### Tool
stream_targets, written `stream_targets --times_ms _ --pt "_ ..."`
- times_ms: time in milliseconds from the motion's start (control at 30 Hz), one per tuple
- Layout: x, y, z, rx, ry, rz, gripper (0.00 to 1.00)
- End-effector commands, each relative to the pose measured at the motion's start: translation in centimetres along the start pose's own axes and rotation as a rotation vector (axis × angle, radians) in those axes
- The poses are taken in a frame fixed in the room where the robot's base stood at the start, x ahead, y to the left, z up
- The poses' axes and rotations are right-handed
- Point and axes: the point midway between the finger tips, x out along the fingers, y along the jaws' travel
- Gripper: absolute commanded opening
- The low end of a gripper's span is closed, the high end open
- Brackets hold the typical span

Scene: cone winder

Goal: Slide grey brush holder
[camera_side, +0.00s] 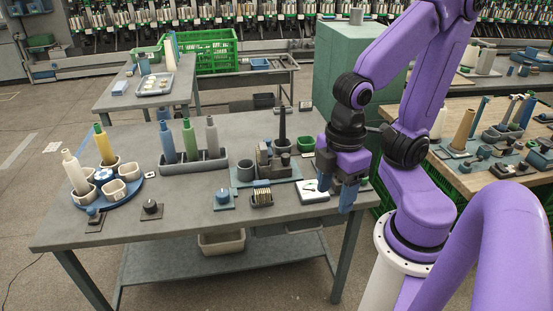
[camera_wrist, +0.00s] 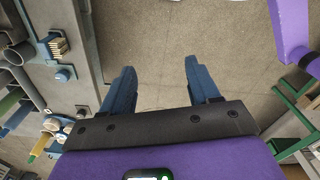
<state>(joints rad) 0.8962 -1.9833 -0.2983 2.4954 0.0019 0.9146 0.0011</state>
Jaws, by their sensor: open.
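A small grey brush holder (camera_side: 262,203) with pale bristles on top stands near the front edge of the grey table (camera_side: 195,222), right of its middle. In the wrist view the likely same holder (camera_wrist: 44,50) is at the upper left, with its bristles facing up. My gripper (camera_side: 336,186) is open and empty at the table's right end, to the right of the brush holder and apart from it. In the wrist view its two blue fingers (camera_wrist: 160,68) are spread, with only floor between them.
Behind the holder is a dark fixture (camera_side: 268,172) with a tall post. A white pad (camera_side: 312,191) lies between holder and gripper. A blue block (camera_side: 224,200) is to the holder's left. A grey rack (camera_side: 194,164) of bottles stands further left. The table's front middle is clear.

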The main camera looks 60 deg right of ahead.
Motion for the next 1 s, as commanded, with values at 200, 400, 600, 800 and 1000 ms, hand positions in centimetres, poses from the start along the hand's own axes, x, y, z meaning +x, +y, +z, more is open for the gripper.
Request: stream_targets --times_ms 200,400,600,800,1000 --pt "-0.5 3.6 -2.6 0.181 -0.005 0.005 0.61" --pt "-0.9 9.9 -5.0 0.435 -0.009 0.011 0.61" --pt "-0.8 17.2 -5.5 0.687 -0.014 0.015 0.61" --pt "-0.4 25.0 -3.5 0.940 -0.017 0.019 0.61" --pt "0.4 32.4 1.0 1.193 -0.020 0.022 0.61"
